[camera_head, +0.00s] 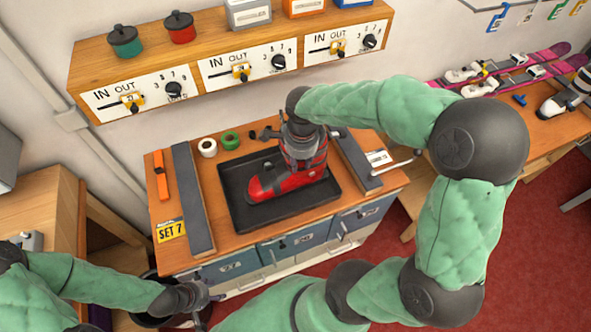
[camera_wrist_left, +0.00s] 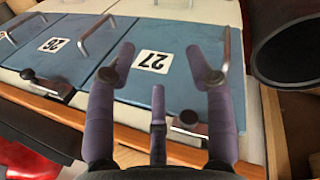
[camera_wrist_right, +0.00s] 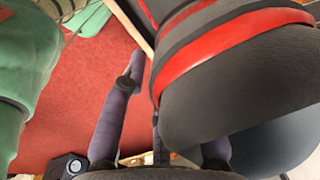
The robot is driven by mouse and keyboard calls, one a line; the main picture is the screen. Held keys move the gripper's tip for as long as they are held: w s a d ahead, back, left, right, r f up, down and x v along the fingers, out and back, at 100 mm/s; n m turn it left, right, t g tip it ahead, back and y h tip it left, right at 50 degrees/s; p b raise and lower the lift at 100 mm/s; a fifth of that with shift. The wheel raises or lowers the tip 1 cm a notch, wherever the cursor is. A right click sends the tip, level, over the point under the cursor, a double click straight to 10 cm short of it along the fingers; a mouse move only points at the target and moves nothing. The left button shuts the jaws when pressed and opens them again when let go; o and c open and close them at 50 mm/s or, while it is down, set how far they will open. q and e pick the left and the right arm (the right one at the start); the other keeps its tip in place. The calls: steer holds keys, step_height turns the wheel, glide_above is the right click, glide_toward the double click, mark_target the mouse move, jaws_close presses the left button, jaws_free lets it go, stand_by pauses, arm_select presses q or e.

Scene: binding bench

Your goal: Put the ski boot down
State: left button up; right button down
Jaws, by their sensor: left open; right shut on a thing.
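The red and grey ski boot (camera_head: 285,182) is upright over the black tray (camera_head: 240,218) on the bench, toe to the left. I cannot tell whether its sole touches the tray. My right gripper (camera_head: 300,128) is at the top of the boot, shut on its cuff. In the right wrist view the boot's dark cuff with red bands (camera_wrist_right: 235,65) fills the right side and hides one finger. My left gripper (camera_head: 207,295) is open and empty, low in front of the bench's left drawers; the left wrist view shows its spread fingers (camera_wrist_left: 165,75).
Grey rails (camera_head: 192,195) flank the tray. White tape (camera_head: 208,147) and green tape (camera_head: 229,140) lie behind it. An orange tool (camera_head: 160,175) and a SET 7 card (camera_head: 171,230) lie left. A shelf with dials (camera_head: 240,70) hangs above. Skis (camera_head: 515,60) lie on the right bench.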

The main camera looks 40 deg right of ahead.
mark_target(295, 178)
steer(key=shift+w+a+f, duration=0.1)
steer(key=shift+a+f, duration=0.05)
steer(key=shift+f, duration=0.55)
steer(key=shift+w+a+f, duration=0.15)
steer(key=shift+f, duration=0.5)
steer(key=shift+w+a+f, duration=0.1)
steer(key=shift+a+f, duration=0.05)
steer(key=shift+f, duration=0.55)
steer(key=shift+f+b, duration=0.1)
steer(key=shift+b, duration=0.25)
steer(key=c, duration=1)
jaws_free()
steer(key=shift+s+f, duration=0.1)
steer(key=shift+o, duration=0.2)
steer(key=shift+r, duration=0.2)
step_height(295, 178, up, 12)
steer(key=p, duration=0.1)
steer(key=shift+s+a+p, duration=0.15)
steer(key=shift+s+p, duration=0.2)
steer(key=shift+s, duration=0.1)
steer(key=shift+f, duration=0.1)
